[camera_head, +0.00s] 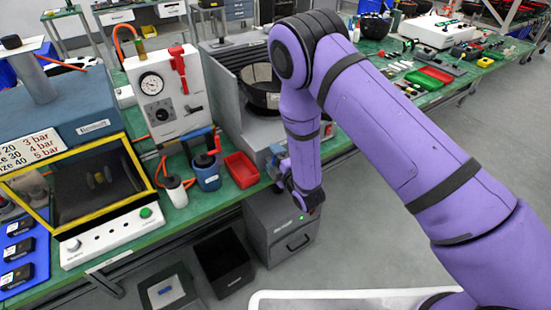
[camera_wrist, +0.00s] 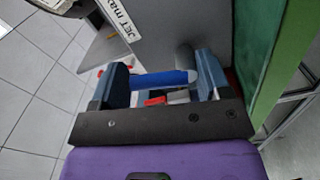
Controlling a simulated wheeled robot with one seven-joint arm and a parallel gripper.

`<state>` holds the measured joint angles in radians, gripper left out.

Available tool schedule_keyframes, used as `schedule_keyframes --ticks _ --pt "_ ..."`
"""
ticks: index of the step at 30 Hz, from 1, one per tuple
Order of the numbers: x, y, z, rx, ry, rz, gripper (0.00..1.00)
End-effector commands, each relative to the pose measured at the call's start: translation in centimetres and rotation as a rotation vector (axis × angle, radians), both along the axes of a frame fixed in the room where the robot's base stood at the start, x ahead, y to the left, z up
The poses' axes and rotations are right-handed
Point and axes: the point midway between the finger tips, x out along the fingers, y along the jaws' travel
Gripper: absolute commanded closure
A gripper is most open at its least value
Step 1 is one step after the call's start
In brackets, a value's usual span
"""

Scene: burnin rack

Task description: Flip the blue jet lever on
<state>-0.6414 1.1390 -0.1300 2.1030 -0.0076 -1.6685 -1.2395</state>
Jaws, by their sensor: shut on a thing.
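The blue jet lever (camera_wrist: 160,79) shows in the wrist view as a blue bar lying crosswise between the two fingers of my gripper (camera_wrist: 161,76). The fingers are shut on it, one at each end of the visible bar. In the head view my gripper (camera_head: 277,167) is at the front of the grey machine (camera_head: 222,98) on the green bench, largely hidden by my arm. I cannot make out the lever there.
A red tray (camera_head: 241,170) and a blue cup (camera_head: 206,177) stand left of my gripper on the green bench. A grey cabinet (camera_head: 270,232) stands below. A white gauge unit (camera_head: 157,104) stands left of the machine. Open floor lies in front.

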Motion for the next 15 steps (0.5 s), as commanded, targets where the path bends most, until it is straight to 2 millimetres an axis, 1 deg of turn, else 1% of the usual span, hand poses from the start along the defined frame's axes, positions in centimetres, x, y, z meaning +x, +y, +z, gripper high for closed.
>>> schedule_keyframes --ticks 6,15 --pt "-0.05 0.22 0.23 -0.106 -0.077 -0.002 0.53" --pt "-0.15 0.38 0.24 -0.178 -0.127 -0.003 0.53"
